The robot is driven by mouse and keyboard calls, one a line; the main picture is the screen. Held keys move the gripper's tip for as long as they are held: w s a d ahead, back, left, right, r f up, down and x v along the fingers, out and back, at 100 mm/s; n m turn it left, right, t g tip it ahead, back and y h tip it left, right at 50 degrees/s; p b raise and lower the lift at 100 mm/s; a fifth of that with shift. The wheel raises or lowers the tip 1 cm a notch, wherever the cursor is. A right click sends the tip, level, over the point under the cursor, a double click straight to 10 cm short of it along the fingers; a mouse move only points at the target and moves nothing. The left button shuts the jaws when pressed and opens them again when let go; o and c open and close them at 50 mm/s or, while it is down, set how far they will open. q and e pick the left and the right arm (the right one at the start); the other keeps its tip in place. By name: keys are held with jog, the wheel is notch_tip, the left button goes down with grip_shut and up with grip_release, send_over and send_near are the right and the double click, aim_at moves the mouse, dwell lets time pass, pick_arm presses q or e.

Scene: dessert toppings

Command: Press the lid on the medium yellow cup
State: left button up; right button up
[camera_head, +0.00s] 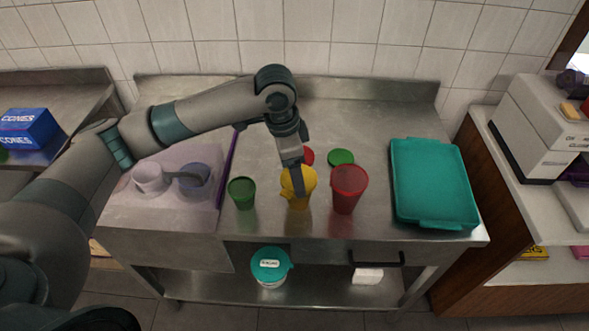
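The yellow cup (308,188) stands upright near the table's front edge, between a green cup (242,193) and a red cup (348,189). My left gripper (298,196) points down in front of or over the yellow cup and covers part of its rim and side. Its fingers show as one narrow dark bar, so their opening is unclear. No separate yellow lid lies on the table; whether one sits on the cup is hard to tell. My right gripper is out of view.
A red lid (308,156) and a green lid (341,157) lie behind the cups. A teal tray (434,183) lies at the right. A pale panel with two round containers is at the left. A sugar tub (270,267) stands on the lower shelf.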

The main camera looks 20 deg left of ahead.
pick_arm(q)
jog(key=shift+f+p, duration=0.2)
jog(key=shift+p, duration=0.1)
dwell(0.6)
jog(key=o, duration=1.3)
jog(key=shift+r, duration=0.1)
jog(key=shift+r+p, duration=0.25)
jog(key=shift+p, duration=0.1)
jog(key=shift+r+p, duration=2.7)
jog(key=shift+p, duration=0.85)
grip_shut()
